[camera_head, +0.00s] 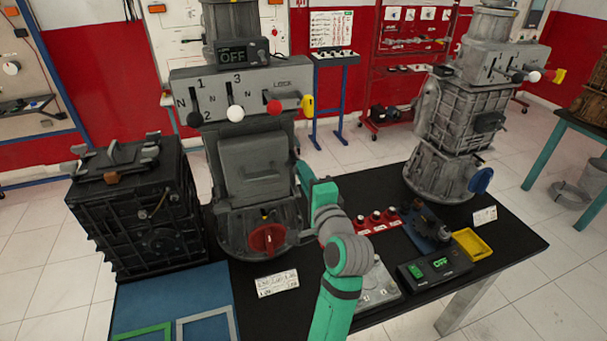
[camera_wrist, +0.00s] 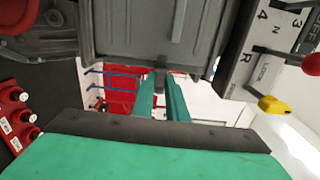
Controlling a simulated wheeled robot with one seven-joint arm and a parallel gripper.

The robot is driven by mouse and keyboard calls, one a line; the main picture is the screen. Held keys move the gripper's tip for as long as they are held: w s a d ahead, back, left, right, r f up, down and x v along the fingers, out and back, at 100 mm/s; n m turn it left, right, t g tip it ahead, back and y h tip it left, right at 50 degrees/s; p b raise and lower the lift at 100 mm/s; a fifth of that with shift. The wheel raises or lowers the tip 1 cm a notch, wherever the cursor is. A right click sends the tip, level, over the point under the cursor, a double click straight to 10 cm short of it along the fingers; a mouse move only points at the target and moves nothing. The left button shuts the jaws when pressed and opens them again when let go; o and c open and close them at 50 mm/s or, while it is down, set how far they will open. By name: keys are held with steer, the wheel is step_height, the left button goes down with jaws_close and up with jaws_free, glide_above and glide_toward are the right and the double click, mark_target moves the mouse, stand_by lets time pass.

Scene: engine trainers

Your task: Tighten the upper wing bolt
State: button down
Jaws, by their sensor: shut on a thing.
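The near engine trainer (camera_head: 250,170) has a grey cover below its gear-lever panel (camera_head: 240,90). My gripper (camera_head: 300,168) is at the right side of this cover, with its arm rising from the front of the table. In the wrist view, the two teal fingers of my gripper (camera_wrist: 163,92) reach the edge of the grey housing (camera_wrist: 150,30). Their tips are shut on a small dark grey piece that looks like the upper wing bolt (camera_wrist: 162,77). Most of the bolt is hidden by the fingers, so its turn angle cannot be told.
A red knob (camera_head: 267,238) sits low on the trainer. A yellow-tipped lever (camera_head: 307,105) sticks out above my gripper. A red switch strip (camera_head: 376,220), a yellow tray (camera_head: 473,244) and a second trainer (camera_head: 450,130) stand to the right. A black gearbox (camera_head: 135,215) stands left.

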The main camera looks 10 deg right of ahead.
steer(key=c, duration=1.8)
jaws_free()
steer(key=shift+w, duration=0.1)
steer(key=shift+o, duration=0.2)
steer(key=s+d, duration=0.1)
steer(key=s, duration=1)
